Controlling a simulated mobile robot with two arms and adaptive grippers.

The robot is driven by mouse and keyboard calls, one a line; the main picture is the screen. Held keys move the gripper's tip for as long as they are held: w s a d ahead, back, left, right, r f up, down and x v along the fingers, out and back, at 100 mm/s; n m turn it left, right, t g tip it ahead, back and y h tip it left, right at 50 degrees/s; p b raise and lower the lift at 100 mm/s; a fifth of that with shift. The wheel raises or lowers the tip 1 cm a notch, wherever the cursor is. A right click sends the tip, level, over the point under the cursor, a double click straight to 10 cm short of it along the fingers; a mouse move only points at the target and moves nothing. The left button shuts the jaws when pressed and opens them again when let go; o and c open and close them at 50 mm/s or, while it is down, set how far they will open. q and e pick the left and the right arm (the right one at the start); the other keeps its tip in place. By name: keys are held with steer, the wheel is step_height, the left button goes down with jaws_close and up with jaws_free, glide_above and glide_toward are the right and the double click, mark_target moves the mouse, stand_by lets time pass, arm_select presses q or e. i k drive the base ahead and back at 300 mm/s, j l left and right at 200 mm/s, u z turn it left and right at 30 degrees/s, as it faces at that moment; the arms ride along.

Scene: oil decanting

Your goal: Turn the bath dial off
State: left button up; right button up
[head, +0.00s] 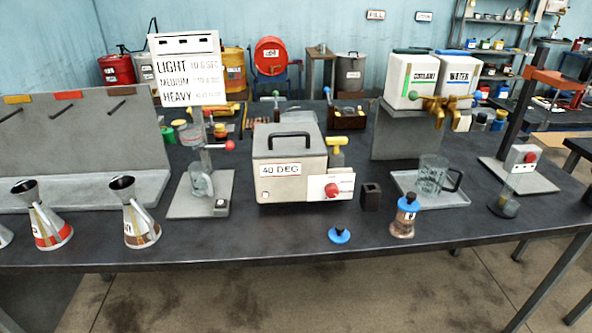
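The bath is a light box with a black handle on its lid and a "40 DEG" label (281,169). The bath (290,150) stands in the middle of the dark table. The red bath dial (332,190) sits on a white plate (318,187) at the lower right of the bath's front. The dial's setting is too small to read. A small round reddish spot shows at the lower left of the bath's front. Neither of my grippers is in view, and nothing touches the dial.
The dark table (270,240) has free room in front of the bath. A glass jug (433,178) stands on a tray. Metal cans (140,220) stand left.

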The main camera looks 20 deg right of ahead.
mark_target(332, 190)
steer(key=i+l+u, duration=0.1)
steer(key=l, duration=0.4)
steer(key=i+l+u, duration=0.15)
steer(key=l, duration=0.35)
steer(key=l+u, duration=0.1)
steer(key=l, duration=0.4)
